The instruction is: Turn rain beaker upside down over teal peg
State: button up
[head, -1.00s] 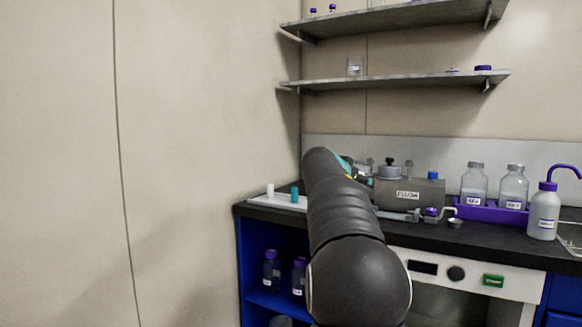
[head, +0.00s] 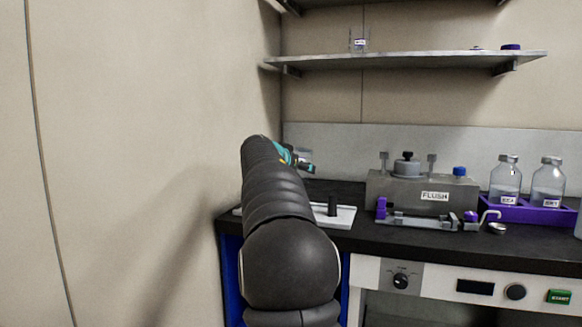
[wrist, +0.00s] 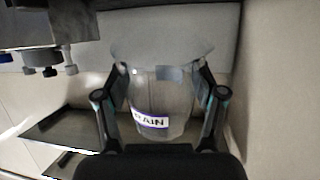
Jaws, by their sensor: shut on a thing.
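The rain beaker (wrist: 165,98) is clear glass with a "RAIN" label. In the wrist view it is between the fingers of my gripper (wrist: 160,76), which is shut on it. The wrist picture is inverted against the room and the label reads upright in it, so the beaker is mouth down. In the head view my gripper (head: 297,158) is above the left end of the counter, near the peg board (head: 345,218); the beaker cannot be made out there. The teal peg does not show now; my arm covers the left part of the board.
A dark peg (head: 333,205) stands on the board's right part. The grey FLUSH unit (head: 420,195) is right of it, then a purple tray (head: 535,212) with bottles. A wall (head: 130,150) is close on the left. A shelf (head: 410,62) hangs above.

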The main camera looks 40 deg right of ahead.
jog(key=shift+a+f, duration=0.15)
jog(key=shift+f, duration=1.7)
jog(key=shift+f+b, duration=1.2)
jog(key=shift+b, duration=0.35)
jog(key=shift+w+f+b, duration=0.1)
jog(key=shift+f+b, duration=0.5)
jog(key=shift+b, duration=0.25)
